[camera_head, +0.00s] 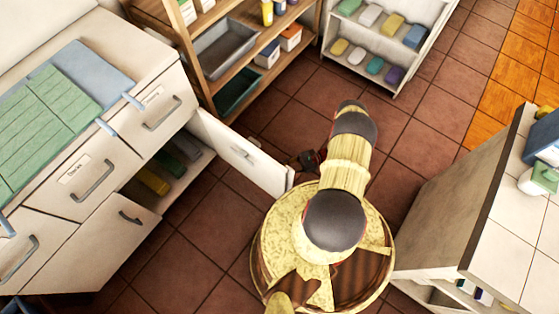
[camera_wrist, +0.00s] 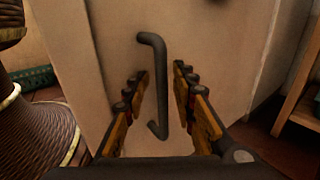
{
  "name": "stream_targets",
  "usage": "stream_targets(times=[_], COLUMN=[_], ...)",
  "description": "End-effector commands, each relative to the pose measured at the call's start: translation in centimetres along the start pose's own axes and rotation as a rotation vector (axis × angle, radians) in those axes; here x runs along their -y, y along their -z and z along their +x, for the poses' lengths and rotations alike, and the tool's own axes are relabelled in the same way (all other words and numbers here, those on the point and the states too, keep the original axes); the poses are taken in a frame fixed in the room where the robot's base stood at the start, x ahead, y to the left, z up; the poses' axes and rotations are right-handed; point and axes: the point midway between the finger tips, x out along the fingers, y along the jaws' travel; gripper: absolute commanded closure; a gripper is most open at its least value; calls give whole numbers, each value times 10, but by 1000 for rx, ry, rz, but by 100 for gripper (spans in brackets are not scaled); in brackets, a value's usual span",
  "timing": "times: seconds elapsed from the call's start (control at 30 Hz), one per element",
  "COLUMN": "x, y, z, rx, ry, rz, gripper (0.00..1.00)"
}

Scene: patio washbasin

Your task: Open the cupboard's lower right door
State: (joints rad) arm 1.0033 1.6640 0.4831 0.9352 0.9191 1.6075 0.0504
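The cupboard (camera_head: 125,132) stands at the left in the head view. Its lower right door (camera_head: 222,140) is swung well out from the front, with its free edge near my base. The compartment behind it shows a shelf with folded yellow and green items. My gripper (camera_head: 310,160) is partly hidden behind my arm, beyond the door's free end. In the wrist view a pale door panel (camera_wrist: 215,50) fills the middle, with a dark upright bar handle (camera_wrist: 158,80). My gripper (camera_wrist: 162,90) is open, its fingers on either side of the handle with gaps showing.
The lower left door (camera_head: 90,235) is closed. Drawers with handles sit above, under a green towel (camera_head: 40,115). A wooden shelf (camera_head: 200,70) with bins stands behind the open door. A white-topped counter (camera_head: 520,240) stands right. Tiled floor (camera_head: 420,130) is free between.

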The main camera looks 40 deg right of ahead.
Motion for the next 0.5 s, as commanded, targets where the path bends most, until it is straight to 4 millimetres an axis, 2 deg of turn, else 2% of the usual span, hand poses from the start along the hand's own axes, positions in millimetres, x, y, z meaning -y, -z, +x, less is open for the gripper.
stream_targets(times=[0.13,0.27,0.5], x=[1,1,1], y=[0,0,1], z=[-3,-18,-66], rx=[-1,-2,-2], ry=[1,3,5], rz=[-1,-2,-4], gripper=[74,74,74])
